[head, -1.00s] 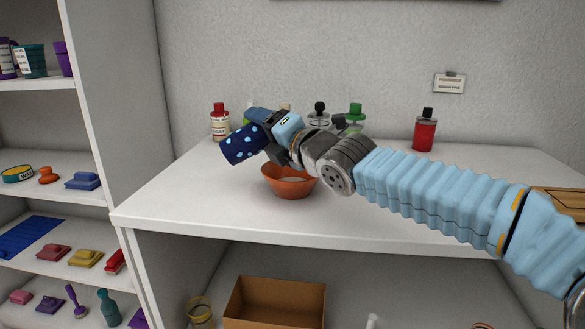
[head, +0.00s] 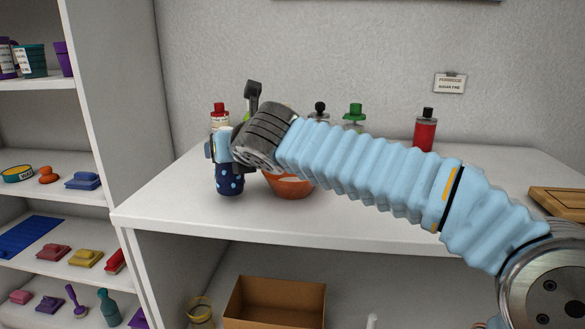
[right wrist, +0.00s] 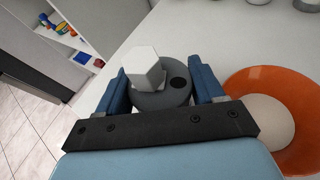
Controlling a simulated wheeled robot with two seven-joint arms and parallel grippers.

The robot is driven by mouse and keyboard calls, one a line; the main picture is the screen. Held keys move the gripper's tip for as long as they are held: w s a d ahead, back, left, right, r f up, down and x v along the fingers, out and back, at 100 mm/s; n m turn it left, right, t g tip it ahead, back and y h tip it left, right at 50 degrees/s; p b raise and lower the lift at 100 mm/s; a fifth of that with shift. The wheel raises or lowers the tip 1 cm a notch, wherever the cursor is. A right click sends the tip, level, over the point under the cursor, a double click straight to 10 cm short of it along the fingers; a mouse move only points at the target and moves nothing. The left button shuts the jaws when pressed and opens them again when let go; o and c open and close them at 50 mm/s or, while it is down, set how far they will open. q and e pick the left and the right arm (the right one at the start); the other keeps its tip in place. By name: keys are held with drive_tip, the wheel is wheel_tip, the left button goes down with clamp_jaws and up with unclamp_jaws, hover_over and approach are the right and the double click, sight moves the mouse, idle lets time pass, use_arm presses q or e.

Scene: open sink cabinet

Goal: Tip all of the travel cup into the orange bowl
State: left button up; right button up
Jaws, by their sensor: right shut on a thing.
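The travel cup (head: 229,182) is dark blue with light dots. It stands about upright over the counter, just left of the orange bowl (head: 289,186); I cannot tell whether its base touches the counter. My right gripper (head: 222,148) is shut on the cup. In the right wrist view the fingers flank the cup's grey top (right wrist: 165,97), which has a dark round spot and a white hexagonal piece above it. The orange bowl (right wrist: 244,88) is right of the gripper there and holds a pale, smooth content. My arm hides part of the bowl in the head view. My left gripper is out of view.
Bottles stand along the back of the counter (head: 160,215), including a red one with a dark cap (head: 425,130) and a green-topped one (head: 354,114). A wooden board (head: 560,202) lies at right. Below is an open cardboard box (head: 274,305). The counter's front left is clear.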

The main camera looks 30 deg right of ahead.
sight(224, 128)
drive_tip(key=shift+w+a+f+n+h, duration=0.1)
drive_tip(key=shift+a+n+h, duration=0.2)
drive_tip(key=shift+a, duration=0.1)
drive_tip(key=shift+r, duration=3)
